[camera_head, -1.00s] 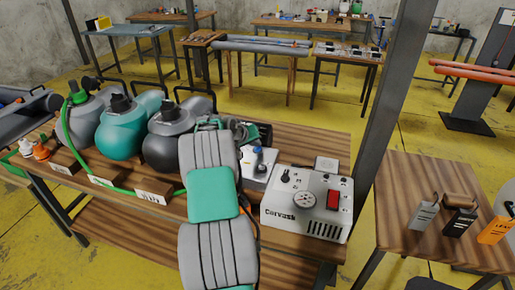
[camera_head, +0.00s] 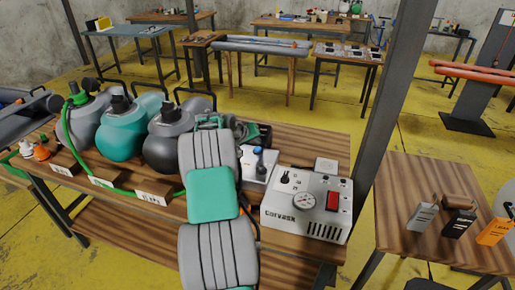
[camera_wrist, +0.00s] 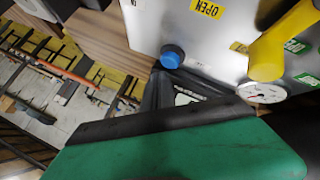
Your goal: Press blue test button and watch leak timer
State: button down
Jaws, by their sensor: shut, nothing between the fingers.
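The blue button (camera_wrist: 172,57) is a round blue cap on the edge of a silver panel (camera_wrist: 215,45) in the wrist view. My gripper (camera_wrist: 163,82) has dark fingers that are shut and empty, with their tips just below the button. I cannot tell whether they touch it. A round white gauge (camera_wrist: 263,93) sits on the panel to the right, partly behind a yellow handle (camera_wrist: 280,45). I cannot make out a leak timer in either view.
A white Corvask box (camera_head: 306,207) with a dial and red switch stands right of my arm on the bench (camera_head: 325,150). Several rounded tanks (camera_head: 120,130) stand left. A small table (camera_head: 400,190) with tags is at right, beyond a dark post (camera_head: 390,90).

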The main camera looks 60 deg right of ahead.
aim_at(256, 149)
jog(key=shift+r, duration=0.1)
jog(key=shift+r+p, duration=1.25)
jog(key=shift+r, duration=1.2)
